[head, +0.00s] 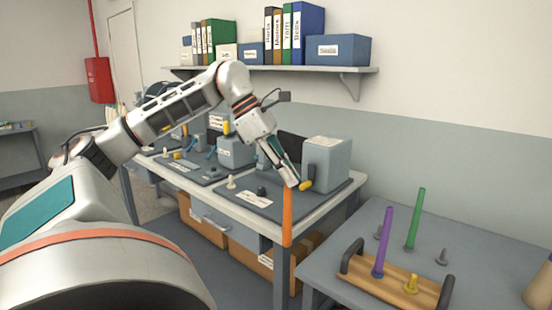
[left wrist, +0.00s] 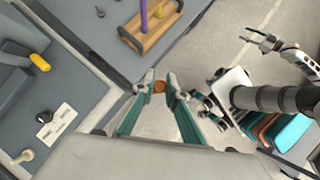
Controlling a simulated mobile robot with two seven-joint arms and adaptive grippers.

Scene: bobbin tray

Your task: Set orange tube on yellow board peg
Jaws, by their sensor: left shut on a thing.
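My left gripper (head: 292,184) is shut on the upper end of an orange tube (head: 287,220), which hangs roughly upright in front of the workbench corner. In the left wrist view the tube (left wrist: 159,87) shows end-on between the two fingertips. The wooden board (head: 370,276) with dark handles lies on the grey table at the right, apart from the tube. On the board stand a short yellow peg (head: 411,284), bare, and a purple tube (head: 383,241).
A green tube (head: 415,219) stands on the table behind the board, with a grey peg (head: 442,257) to its right. A tan cylinder (head: 540,288) is at the right edge. The workbench (head: 330,205) with a grey box (head: 326,163) is behind my left gripper.

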